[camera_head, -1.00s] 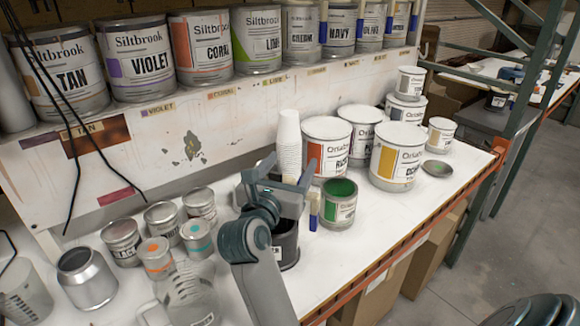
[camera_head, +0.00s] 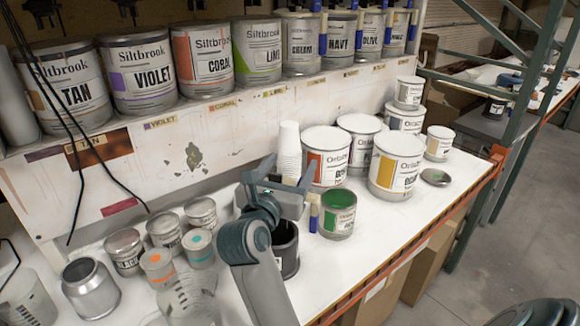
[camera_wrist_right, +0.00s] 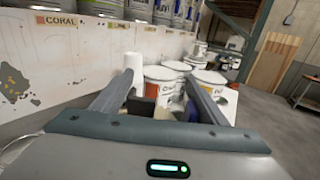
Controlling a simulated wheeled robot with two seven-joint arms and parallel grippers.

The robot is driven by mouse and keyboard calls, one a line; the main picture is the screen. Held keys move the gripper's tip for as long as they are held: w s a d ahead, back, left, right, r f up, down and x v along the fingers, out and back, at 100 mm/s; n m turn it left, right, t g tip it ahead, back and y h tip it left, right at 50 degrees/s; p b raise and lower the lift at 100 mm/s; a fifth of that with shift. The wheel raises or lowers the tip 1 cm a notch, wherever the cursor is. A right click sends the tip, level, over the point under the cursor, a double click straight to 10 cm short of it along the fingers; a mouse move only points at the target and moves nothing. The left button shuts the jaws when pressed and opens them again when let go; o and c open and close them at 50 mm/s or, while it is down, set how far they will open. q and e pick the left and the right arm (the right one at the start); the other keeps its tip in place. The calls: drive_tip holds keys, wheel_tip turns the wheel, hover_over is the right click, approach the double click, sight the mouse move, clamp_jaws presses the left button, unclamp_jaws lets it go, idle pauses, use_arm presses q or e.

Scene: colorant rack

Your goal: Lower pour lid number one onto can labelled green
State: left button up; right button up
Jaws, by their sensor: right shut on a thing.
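The green can (camera_head: 338,223) stands upright on the white bench, its top showing green. My right gripper (camera_head: 277,183) is left of and behind it, near the white cup stack and above a dark open can (camera_head: 287,250). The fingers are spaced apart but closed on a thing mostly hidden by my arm. I cannot make out a pour lid clearly. A blue-and-cream piece (camera_head: 314,212) shows beside the right finger, next to the green can. In the right wrist view, dark and blue bits show between the fingers (camera_wrist_right: 160,108). My left gripper is not in view.
White cups (camera_head: 289,150) stand behind my gripper. Large cans, including a yellow-labelled one (camera_head: 392,178), stand behind and right. A small round lid (camera_head: 435,177) lies right. Small cans and a clear jug (camera_head: 188,298) fill the left. Bare bench lies right of the green can.

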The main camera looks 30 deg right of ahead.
drive_tip(key=shift+d, duration=0.1)
drive_tip(key=d+r+m+g+h+p, duration=0.1)
drive_tip(key=d+r+m+g+p, duration=0.1)
drive_tip(key=d, duration=0.8)
drive_tip(key=d+r+m+g+h+p, duration=0.1)
drive_tip(key=d+m+g+h+p, duration=0.1)
drive_tip(key=d, duration=0.9)
drive_tip(key=m+g+p, duration=0.1)
drive_tip(key=g+p, duration=0.1)
drive_tip(key=g, duration=0.1)
drive_tip(key=shift+s+r+g, duration=0.3)
drive_tip(key=shift+r, duration=0.1)
drive_tip(key=shift+f, duration=0.15)
wheel_tip(320, 180, down, 14)
drive_tip(key=b, duration=0.8)
drive_tip(key=shift+f+b, duration=0.25)
drive_tip(key=shift+b, duration=0.15)
drive_tip(key=shift+s+f+b, duration=0.1)
drive_tip(key=shift+f+b, duration=0.5)
drive_tip(key=shift+b, duration=0.3)
